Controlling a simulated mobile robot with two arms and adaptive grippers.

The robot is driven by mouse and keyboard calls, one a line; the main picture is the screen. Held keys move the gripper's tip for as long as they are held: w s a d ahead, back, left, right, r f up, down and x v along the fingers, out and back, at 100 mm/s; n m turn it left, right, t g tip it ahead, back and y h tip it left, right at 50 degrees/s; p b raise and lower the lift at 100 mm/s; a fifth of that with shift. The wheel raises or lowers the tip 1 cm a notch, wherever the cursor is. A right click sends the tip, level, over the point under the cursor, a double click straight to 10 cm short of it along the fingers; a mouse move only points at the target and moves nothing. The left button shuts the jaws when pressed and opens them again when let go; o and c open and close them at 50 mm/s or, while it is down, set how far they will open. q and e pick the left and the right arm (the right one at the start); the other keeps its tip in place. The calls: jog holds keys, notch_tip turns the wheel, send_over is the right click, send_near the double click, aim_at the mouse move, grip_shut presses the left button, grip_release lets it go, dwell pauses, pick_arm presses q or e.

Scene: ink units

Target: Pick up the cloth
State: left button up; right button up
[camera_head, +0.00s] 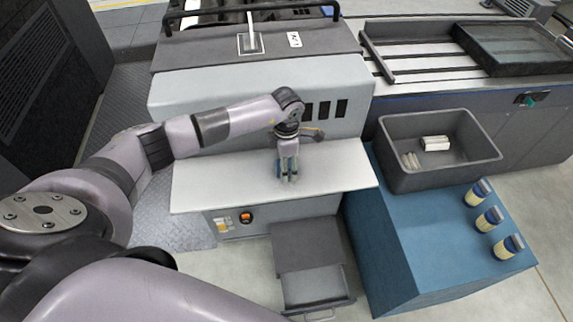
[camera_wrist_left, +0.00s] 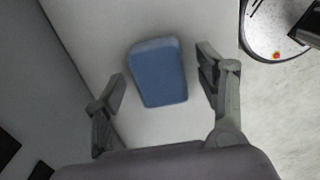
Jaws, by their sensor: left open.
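The cloth (camera_wrist_left: 159,76) is a blue, thick, folded-looking block. In the left wrist view it lies on the pale shelf of the machine, between and beyond my fingertips. My left gripper (camera_wrist_left: 162,85) is open, with one finger on each side of the cloth and no visible contact. In the head view my left gripper (camera_head: 288,172) points down over the white shelf (camera_head: 210,185) and hides most of the cloth; a little blue shows around the fingers. My right gripper is not in view.
A grey bin (camera_head: 395,140) with a few white items stands on a blue cabinet (camera_head: 420,240) at right. Three jars (camera_head: 488,219) stand along its right side. An open drawer (camera_head: 312,287) sits below the shelf. The machine body (camera_head: 220,100) rises behind the shelf.

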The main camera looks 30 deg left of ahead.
pick_arm(q)
jog(key=shift+f, duration=0.1)
jog(key=shift+c, duration=0.2)
jog(key=c, duration=1.1)
notch_tip(320, 180, up, 20)
jog(key=b, duration=0.3)
